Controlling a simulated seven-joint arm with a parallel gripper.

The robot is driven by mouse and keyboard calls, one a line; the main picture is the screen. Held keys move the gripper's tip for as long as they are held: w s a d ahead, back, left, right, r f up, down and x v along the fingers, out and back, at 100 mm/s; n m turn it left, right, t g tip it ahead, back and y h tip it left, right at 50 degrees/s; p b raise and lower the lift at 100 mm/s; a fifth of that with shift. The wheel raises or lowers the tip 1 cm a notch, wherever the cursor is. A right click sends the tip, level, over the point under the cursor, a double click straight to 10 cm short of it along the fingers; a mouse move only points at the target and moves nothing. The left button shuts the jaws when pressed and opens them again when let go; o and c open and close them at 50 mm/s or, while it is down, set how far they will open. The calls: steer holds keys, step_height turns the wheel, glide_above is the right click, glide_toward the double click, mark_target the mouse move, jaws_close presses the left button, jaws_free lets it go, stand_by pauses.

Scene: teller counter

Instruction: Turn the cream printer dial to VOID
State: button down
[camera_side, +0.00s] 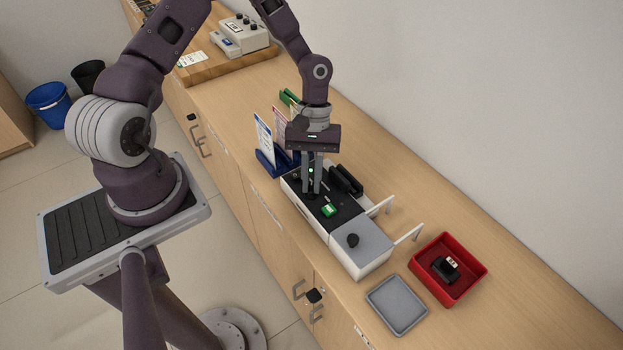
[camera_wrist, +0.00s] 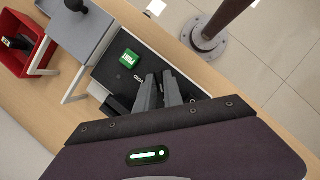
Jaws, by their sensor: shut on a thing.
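The cream printer (camera_side: 372,264) sits on the counter, with a black top panel (camera_side: 345,214) and a grey section bearing a black knob (camera_side: 352,240) at its near end. My gripper (camera_side: 312,190) points down at the far part of the black panel. Its fingers are close together, shut on the dial, which they hide almost wholly. In the wrist view my gripper (camera_wrist: 160,78) reaches the panel beside small white lettering. A green block (camera_wrist: 132,59) with white print stands on the panel close by; it also shows in the side view (camera_side: 328,210). The dial's pointer cannot be seen.
A black part (camera_side: 346,181) and two white brackets (camera_side: 408,236) stand along the printer's wall side. A grey tray (camera_side: 397,304) and a red bin (camera_side: 470,285) holding a black object lie at the near end. A blue leaflet holder (camera_side: 266,162) stands beyond the printer.

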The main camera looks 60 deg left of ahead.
steer(key=shift+m, duration=0.4)
steer(key=m+g+y, duration=0.1)
steer(key=m, duration=0.3)
steer(key=shift+w+d, duration=0.1)
steer(key=shift+d, duration=0.05)
steer(key=m+y, duration=0.1)
steer(key=m, duration=0.1)
steer(key=m+y, duration=0.1)
steer(key=m, duration=0.2)
steer(key=shift+d+g+y, duration=0.15)
steer(key=shift+g+y, duration=0.15)
steer(key=m+y, duration=0.1)
steer(key=m, duration=0.2)
steer(key=m+y, duration=0.1)
steer(key=m, duration=0.1)
steer(key=shift+d+m, duration=0.15)
steer(key=shift+m, duration=0.25)
steer(key=shift+m+t+y, duration=0.6)
steer(key=shift+m+t, duration=0.1)
steer(key=shift+m, duration=1.4)
steer(key=c, duration=1.5)
jaws_free()
steer(key=shift+o, duration=0.2)
